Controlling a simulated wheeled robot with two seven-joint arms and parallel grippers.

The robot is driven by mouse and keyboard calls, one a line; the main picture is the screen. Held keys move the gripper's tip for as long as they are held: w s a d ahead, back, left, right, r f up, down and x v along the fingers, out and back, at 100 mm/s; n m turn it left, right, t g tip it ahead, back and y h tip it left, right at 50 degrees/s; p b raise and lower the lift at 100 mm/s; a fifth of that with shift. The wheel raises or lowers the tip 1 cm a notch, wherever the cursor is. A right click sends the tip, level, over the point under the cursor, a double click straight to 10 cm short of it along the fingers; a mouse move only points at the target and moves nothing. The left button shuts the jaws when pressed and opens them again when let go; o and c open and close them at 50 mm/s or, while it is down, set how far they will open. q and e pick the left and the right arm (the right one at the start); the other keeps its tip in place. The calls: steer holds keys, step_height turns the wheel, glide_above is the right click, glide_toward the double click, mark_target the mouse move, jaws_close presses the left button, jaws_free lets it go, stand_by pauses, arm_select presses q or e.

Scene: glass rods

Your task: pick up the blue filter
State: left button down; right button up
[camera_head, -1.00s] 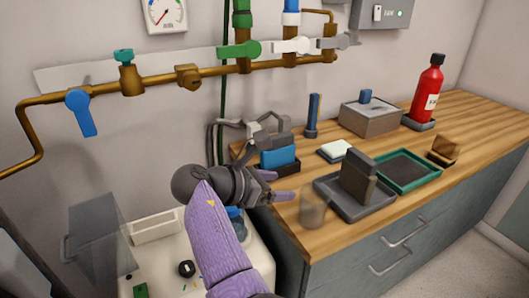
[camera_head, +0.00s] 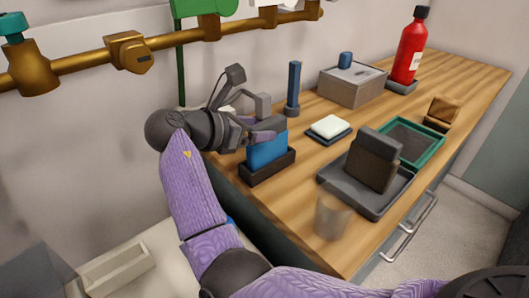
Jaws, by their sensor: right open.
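The blue filter (camera_head: 266,152) is a flat blue block standing upright in a black holder (camera_head: 268,174) on the wooden bench, near its left edge. My right gripper (camera_head: 264,121) is open and empty, its fingers pointing right at the filter's upper left. The lower finger overlaps the filter's top edge in the picture; I cannot tell whether they touch. My left gripper is not in view.
Behind the filter stand a blue rod (camera_head: 293,86) and a grey box (camera_head: 351,86). To the right are a white pad (camera_head: 329,127), a dark tray (camera_head: 363,200) holding a dark block (camera_head: 372,160), and a green-rimmed tray (camera_head: 437,148). A clear glass (camera_head: 331,214) stands near the front edge.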

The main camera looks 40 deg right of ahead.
steer(key=shift+d+f, duration=0.7)
steer(key=shift+d, duration=0.1)
steer(key=shift+w+d+b, duration=0.1)
steer(key=shift+d+b, duration=0.25)
steer(key=shift+r, duration=0.15)
steer(key=c, duration=0.4)
jaws_close()
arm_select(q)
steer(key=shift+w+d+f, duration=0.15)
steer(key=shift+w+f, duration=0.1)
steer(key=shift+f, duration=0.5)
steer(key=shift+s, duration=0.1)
